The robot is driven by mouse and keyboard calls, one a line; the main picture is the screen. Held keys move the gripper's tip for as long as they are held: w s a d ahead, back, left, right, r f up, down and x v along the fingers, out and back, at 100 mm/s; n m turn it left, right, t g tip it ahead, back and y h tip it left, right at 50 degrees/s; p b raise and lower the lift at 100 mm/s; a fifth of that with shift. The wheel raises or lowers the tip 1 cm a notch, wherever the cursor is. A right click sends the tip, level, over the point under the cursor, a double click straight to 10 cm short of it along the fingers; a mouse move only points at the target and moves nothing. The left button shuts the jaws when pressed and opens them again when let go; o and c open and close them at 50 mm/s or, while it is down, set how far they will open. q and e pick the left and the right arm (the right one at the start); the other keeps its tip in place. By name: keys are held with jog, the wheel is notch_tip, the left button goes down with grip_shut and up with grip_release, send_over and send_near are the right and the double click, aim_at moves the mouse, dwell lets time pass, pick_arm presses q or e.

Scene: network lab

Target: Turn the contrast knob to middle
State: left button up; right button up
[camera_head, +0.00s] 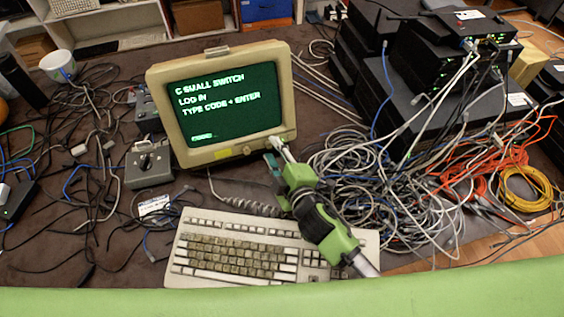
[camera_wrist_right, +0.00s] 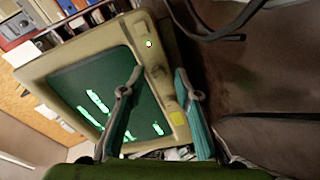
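The monitor (camera_head: 166,105) stands in the middle of the desk, its green screen lit with text. Its lower bezel has a yellow label (camera_head: 222,153), which also shows in the right wrist view (camera_wrist_right: 178,118). Small controls (camera_wrist_right: 156,72) show faintly on the bezel between the label and a bright light (camera_wrist_right: 149,43); I cannot read which is the contrast knob or its setting. My right gripper (camera_head: 276,151) is at the monitor's lower right corner. In the right wrist view its two fingers (camera_wrist_right: 158,72) are apart with the bezel between them; contact is unclear. My left gripper is out of view.
A beige keyboard (camera_head: 235,252) lies in front of the monitor. A grey switch box (camera_head: 148,167) stands left of it. Tangled cables (camera_head: 375,180) and stacked black network devices (camera_head: 425,115) fill the right side. A white cup (camera_head: 60,66) is at the far left.

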jog(key=v, duration=1.1)
jog(key=shift+r, duration=0.1)
